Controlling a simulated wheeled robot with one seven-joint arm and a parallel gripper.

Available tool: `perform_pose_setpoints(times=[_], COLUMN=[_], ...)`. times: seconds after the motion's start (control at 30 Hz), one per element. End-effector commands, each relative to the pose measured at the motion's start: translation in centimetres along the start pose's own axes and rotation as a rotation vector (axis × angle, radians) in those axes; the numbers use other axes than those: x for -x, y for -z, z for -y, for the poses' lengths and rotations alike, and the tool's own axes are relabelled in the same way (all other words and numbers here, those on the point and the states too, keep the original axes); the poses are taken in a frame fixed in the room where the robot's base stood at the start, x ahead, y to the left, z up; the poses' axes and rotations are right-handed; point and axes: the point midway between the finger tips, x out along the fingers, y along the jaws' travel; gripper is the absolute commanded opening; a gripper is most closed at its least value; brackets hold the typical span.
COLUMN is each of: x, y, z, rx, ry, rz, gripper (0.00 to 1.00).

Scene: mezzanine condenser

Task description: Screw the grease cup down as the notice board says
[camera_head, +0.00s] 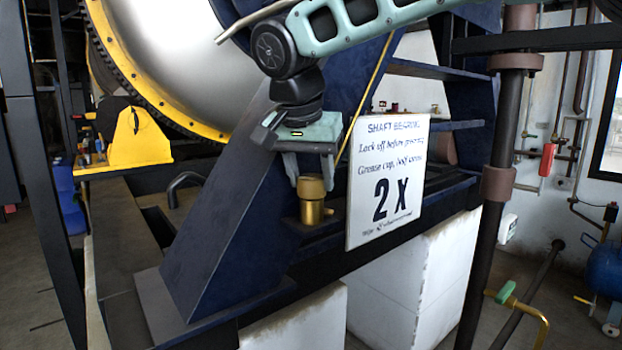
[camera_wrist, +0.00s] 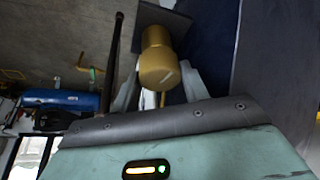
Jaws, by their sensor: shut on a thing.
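The brass grease cup (camera_head: 311,188) stands upright on a dark ledge of the blue frame, its wide cap above a narrower body. My gripper (camera_head: 309,176) is above it, pointing down, shut on the cap. In the wrist view the fingers of my gripper (camera_wrist: 159,84) flank the grease cup (camera_wrist: 158,62), which has a pale mark on its end face. The white notice board (camera_head: 385,183) is just right of the cup. It reads "SHAFT BEARING", "Lock off before greasing", "Grease cup, half turns" and a large "2 X"; its bottom line is hard to read.
A blue sloping beam (camera_head: 225,200) stands close left of the cup. The large drum with a yellow rim (camera_head: 150,75) is behind. A brown vertical pipe (camera_head: 495,180) rises right of the board. White blocks (camera_head: 415,285) support the frame.

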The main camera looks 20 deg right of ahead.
Motion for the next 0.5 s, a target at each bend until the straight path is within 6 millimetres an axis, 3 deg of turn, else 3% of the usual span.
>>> perform_pose_setpoints(times=[0.5], x=[0.06], y=[0.04], z=[0.06], rx=[-0.057], ry=[-0.022], rz=[0.0], gripper=[0.22])
